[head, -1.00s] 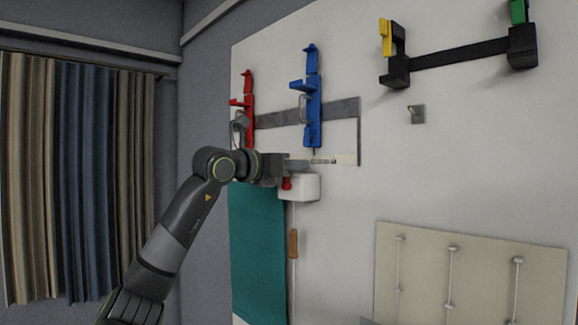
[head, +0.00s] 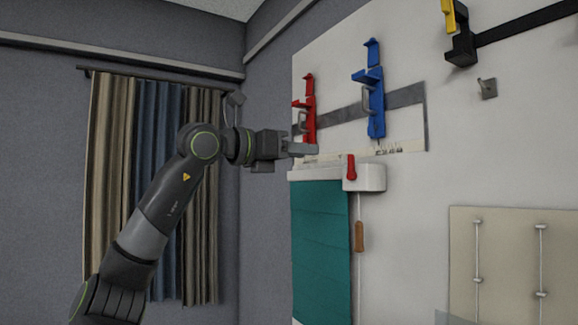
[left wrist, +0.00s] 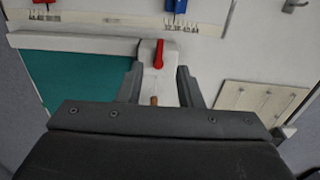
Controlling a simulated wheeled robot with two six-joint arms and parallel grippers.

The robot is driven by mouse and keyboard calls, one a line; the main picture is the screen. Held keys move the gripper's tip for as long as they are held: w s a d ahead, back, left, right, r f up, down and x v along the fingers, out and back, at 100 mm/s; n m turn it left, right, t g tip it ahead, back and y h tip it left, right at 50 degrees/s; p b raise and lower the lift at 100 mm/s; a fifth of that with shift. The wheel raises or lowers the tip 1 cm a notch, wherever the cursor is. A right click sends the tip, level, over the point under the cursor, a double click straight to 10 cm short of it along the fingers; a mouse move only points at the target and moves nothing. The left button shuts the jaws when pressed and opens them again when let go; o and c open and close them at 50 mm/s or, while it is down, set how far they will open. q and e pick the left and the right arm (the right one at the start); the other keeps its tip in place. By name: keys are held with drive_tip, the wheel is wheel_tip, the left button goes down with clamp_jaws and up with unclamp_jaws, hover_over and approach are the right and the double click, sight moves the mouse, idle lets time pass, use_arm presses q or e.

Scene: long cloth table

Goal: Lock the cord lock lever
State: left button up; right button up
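The cord lock lever (head: 351,167) is a small red lever on the front of a white box (head: 372,180) at the top right of a teal blind (head: 320,235). It points up, its tip above the box's top edge. My left gripper (head: 303,149) is to the left of and slightly above the lever, apart from it. In the left wrist view the lever (left wrist: 159,54) shows upright beyond the fingertips, and the white box shows between the fingers. The left gripper (left wrist: 160,85) is open and empty. My right gripper is in neither view.
A cord with a brown handle (head: 359,236) hangs below the box. Red (head: 310,110) and blue (head: 375,105) clamps sit on a grey strip above. A grey hook (head: 488,88) and a beige panel (head: 510,260) are to the right. Striped curtains (head: 160,190) hang at left.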

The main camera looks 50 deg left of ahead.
use_arm(q)
drive_tip(key=shift+s+a, duration=0.1)
drive_tip(key=shift+s, duration=0.95)
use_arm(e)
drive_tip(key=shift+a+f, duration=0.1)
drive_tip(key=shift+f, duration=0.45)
